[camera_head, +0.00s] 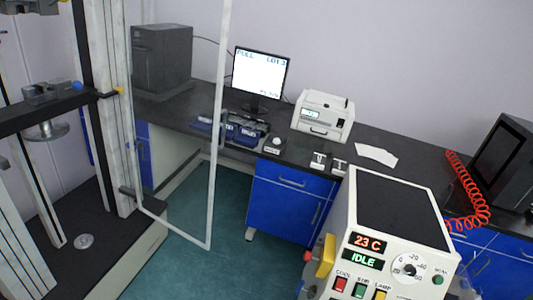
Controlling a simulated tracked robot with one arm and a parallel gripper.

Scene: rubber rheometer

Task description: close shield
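The shield is a clear panel in a white frame (216,130). It stands swung out from the tall test machine (108,110) at the left, attached along the machine's front upright. The panel stands upright, and its top runs out of the picture. A small dark handle or latch piece (128,192) shows low on the machine's upright beside the panel. The machine's inside, with a dark crosshead (45,112) and a round disc (84,241) on its base, is uncovered on the left. My gripper is not in view.
A white control box (395,225) reading 23 C and IDLE stands in the right foreground, with a yellow part (325,256) at its left side. A dark bench (185,108) with a monitor (259,73) and a white printer-like device (322,114) runs behind. Green floor (245,265) is clear between.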

